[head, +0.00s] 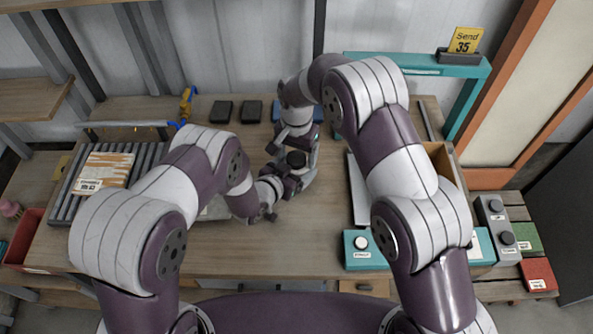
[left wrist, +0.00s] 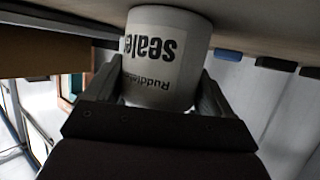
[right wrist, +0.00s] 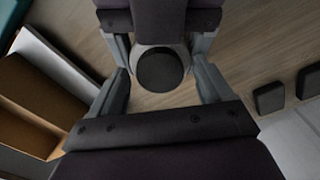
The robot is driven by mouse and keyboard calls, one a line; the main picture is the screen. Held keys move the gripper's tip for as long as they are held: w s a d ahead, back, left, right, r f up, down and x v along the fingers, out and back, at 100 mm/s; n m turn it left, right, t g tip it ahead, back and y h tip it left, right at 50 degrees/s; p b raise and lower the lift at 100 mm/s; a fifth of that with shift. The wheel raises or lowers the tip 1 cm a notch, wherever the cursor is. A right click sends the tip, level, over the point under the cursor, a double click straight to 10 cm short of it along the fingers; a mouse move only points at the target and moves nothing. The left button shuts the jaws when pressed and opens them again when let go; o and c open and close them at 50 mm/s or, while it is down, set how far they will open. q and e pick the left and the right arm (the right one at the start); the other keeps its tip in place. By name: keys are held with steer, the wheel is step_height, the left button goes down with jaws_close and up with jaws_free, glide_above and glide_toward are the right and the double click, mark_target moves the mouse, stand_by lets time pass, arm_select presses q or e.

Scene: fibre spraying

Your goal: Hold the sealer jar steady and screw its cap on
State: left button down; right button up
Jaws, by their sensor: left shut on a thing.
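The sealer jar (left wrist: 165,55) is white-grey with a "sealer" label, upside down in the left wrist view. My left gripper (left wrist: 158,82) is shut on its sides. In the head view the jar's dark round top (head: 297,158) shows between my two grippers. In the right wrist view this dark disc, which looks like the cap (right wrist: 160,70), sits on the jar's top; how tightly it sits cannot be told. My right gripper (right wrist: 163,76) is open above it, its fingers apart on either side without visible contact. My left gripper's fingers also flank the jar there.
Dark blocks (head: 221,111) lie along the back of the bench (head: 315,225). A grey ribbed rack (head: 70,195) is at left. An open box (right wrist: 35,100) and a teal button box (head: 360,252) are at right. A teal frame (head: 470,100) stands behind.

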steer(key=shift+r, duration=2.3)
steer(key=shift+c, duration=0.4)
step_height(320, 180, up, 4)
steer(key=n, duration=0.4)
steer(key=shift+f+n, duration=0.25)
steer(key=shift+n, duration=0.15)
steer(key=shift+f, duration=4.05)
